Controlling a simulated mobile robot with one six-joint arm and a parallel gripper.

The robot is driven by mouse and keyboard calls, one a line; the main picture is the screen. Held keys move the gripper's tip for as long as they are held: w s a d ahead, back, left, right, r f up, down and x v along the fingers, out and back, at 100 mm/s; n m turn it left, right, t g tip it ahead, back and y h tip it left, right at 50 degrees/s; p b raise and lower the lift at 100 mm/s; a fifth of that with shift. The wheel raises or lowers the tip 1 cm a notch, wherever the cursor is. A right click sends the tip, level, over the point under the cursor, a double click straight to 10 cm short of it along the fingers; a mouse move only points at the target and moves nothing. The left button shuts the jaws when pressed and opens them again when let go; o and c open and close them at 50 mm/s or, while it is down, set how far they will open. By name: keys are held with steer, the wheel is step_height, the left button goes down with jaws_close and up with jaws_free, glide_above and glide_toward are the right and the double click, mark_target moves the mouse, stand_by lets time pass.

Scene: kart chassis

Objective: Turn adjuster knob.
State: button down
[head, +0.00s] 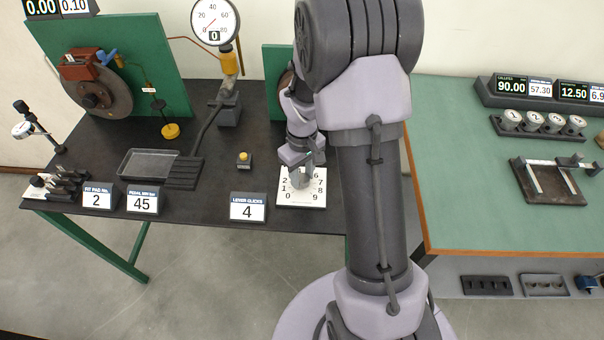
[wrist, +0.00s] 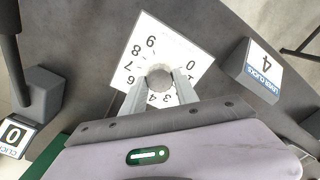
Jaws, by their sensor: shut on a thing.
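The adjuster knob is a small round grey knob (wrist: 159,76) at the middle of a white number dial plate (wrist: 193,58) in the wrist view. In the head view the dial plate (head: 312,196) lies flat near the front edge of the dark table, and my arm and gripper hide much of the knob. My gripper (wrist: 160,84) is over the plate with one finger on each side of the knob, shut on it. It also shows in the head view (head: 299,178). Digits ring the knob, some hidden by the fingers. I cannot make out a pointer mark on the knob.
A "LEVER CLICKS" sign (head: 248,207) reading 4 stands left of the plate. A small yellow button (head: 244,159) and a pedal (head: 184,171) are farther left. A brake disc (head: 100,98) stands at the back left. A green-topped bench (head: 460,200) is to the right.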

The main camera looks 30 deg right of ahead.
mark_target(303, 177)
steer(key=m, duration=0.4)
steer(key=shift+m, duration=0.3)
steer(key=shift+d+m+b, duration=0.1)
steer(key=shift+m+b, duration=0.3)
steer(key=shift+m, duration=1.8)
steer(key=c, duration=0.9)
jaws_free()
steer(key=shift+c, duration=0.2)
step_height(303, 177, up, 18)
steer(key=p, duration=0.7)
steer(key=shift+f, duration=0.25)
